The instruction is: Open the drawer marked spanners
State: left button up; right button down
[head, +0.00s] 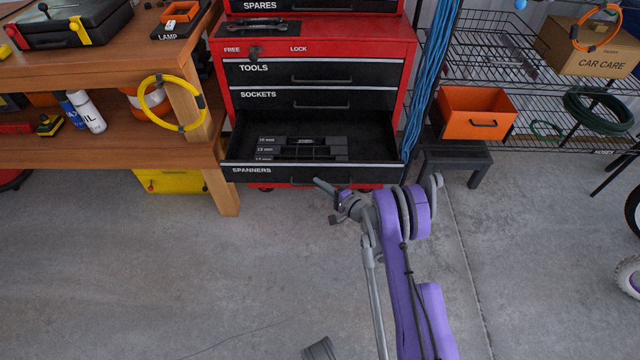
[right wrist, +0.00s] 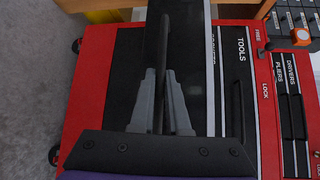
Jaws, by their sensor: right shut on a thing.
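The drawer marked spanners (head: 375,174) is the lowest drawer of the red tool chest (head: 410,60). It stands pulled out in the head view, its inside visible. A dark tray with size labels (head: 300,148) lies in it. My right gripper (head: 328,188) is at the front of this drawer. In the right wrist view its two grey fingers (right wrist: 160,78) are closed on a dark bar, the drawer's handle (right wrist: 164,45). My left gripper is not in view.
The tools drawer (head: 350,72) and sockets drawer (head: 370,98) above are shut. A lock knob (head: 254,51) sits by the word FREE. A wooden bench (head: 200,110) stands left; an orange bin (head: 465,128) on a dark stool (head: 455,158) stands right.

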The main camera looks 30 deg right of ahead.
jog(key=shift+s+a, duration=0.25)
jog(key=shift+s, duration=0.15)
jog(key=c, duration=0.9)
grip_release()
jog(key=shift+s, duration=0.1)
jog(key=v, duration=1)
jog(key=shift+s+d+r+p, duration=0.1)
jog(key=shift+s+p, duration=0.2)
